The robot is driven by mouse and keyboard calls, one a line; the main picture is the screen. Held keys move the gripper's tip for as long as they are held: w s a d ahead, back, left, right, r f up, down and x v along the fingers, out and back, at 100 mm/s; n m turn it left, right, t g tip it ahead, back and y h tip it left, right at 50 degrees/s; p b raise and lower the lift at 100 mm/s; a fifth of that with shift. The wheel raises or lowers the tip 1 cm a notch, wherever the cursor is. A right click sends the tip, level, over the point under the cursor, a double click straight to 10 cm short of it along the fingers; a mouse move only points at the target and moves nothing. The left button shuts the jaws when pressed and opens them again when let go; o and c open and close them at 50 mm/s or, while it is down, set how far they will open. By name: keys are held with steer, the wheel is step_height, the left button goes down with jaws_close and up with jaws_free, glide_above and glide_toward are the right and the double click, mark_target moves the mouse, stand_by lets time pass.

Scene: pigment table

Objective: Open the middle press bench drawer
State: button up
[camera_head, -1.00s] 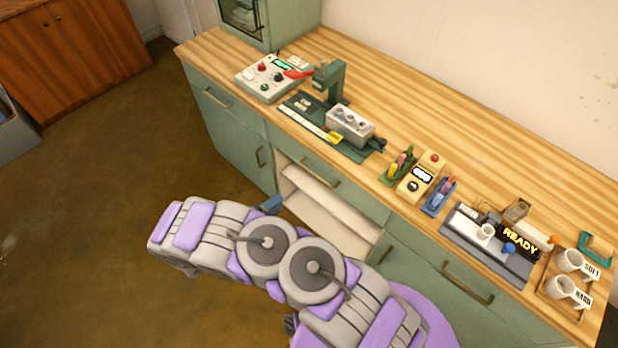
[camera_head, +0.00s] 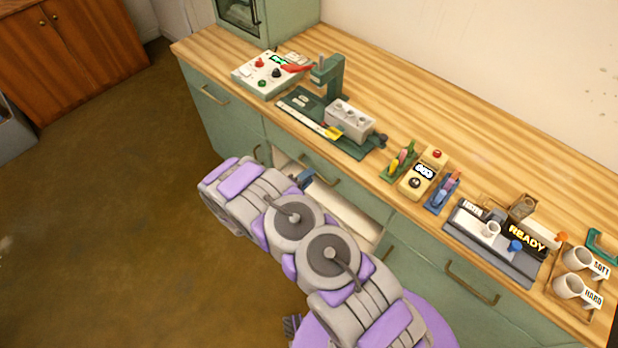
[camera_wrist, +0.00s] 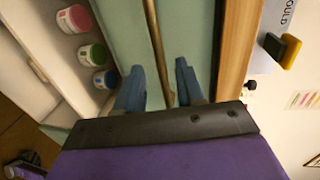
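The middle bench drawer (camera_head: 345,188) is a green front under the wooden top, flush with the bench. Its brass bar handle (camera_head: 322,175) shows in the head view just right of my gripper (camera_head: 303,178). In the wrist view the same handle (camera_wrist: 154,42) runs down between the two blue fingers of my gripper (camera_wrist: 158,75). The fingers are apart, one on each side of the bar, with gaps visible.
Below the drawer is an open shelf (camera_head: 350,217); jars with a pink lid (camera_wrist: 75,18), a green lid (camera_wrist: 92,55) and a blue lid (camera_wrist: 105,79) stand there. A left drawer (camera_head: 232,113) is closed. Devices, including a press (camera_head: 328,78), crowd the worktop (camera_head: 440,110).

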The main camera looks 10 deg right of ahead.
steer(key=shift+w+d+f, duration=0.1)
steer(key=shift+w+d, duration=0.3)
steer(key=shift+d, duration=0.15)
steer(key=shift+c, duration=0.3)
jaws_close()
